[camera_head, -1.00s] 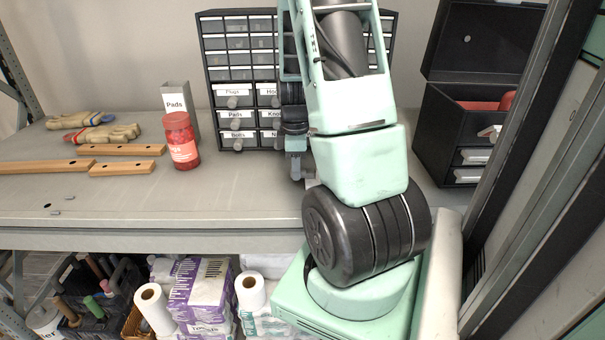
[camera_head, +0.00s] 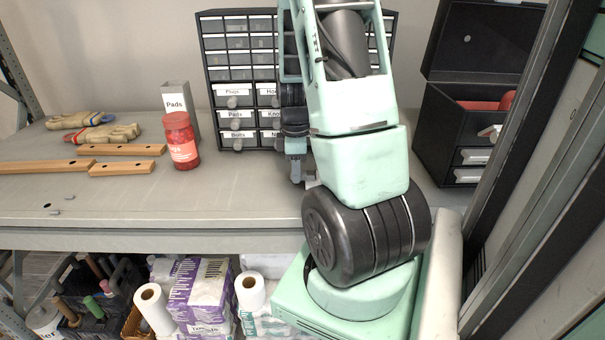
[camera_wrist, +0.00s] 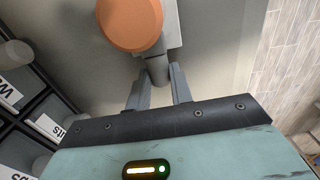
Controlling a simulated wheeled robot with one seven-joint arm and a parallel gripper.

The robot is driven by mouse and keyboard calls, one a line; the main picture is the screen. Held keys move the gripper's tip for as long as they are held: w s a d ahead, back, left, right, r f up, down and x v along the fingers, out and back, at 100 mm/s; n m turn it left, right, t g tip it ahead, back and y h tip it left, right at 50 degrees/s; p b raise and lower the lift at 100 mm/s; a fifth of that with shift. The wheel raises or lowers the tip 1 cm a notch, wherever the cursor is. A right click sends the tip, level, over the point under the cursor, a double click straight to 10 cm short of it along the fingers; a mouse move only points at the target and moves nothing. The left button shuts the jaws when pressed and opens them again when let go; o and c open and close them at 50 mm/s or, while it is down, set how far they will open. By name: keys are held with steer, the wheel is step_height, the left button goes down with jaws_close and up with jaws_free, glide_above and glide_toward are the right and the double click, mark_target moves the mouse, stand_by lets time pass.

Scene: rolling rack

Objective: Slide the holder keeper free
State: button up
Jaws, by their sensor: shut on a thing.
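In the wrist view, my gripper (camera_wrist: 159,78) has its two fingers on either side of a grey rounded peg (camera_wrist: 156,68), which appears to be the holder keeper, and is shut on it. An orange round knob (camera_wrist: 130,22) stands just beyond the peg, close to the camera. A pale grey holder plate (camera_wrist: 173,30) shows behind them, partly covered. In the head view, my gripper (camera_head: 296,170) points down at the bench in front of the drawer cabinet. My arm hides most of the holder there, and the peg cannot be made out.
The drawer cabinet (camera_head: 238,75) stands close behind my gripper. A black toolbox (camera_head: 433,140) stands right.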

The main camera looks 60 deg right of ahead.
steer(key=shift+s+a, duration=0.4)
steer(key=shift+a, duration=0.4)
stand_by(0.4)
steer(key=o, duration=1)
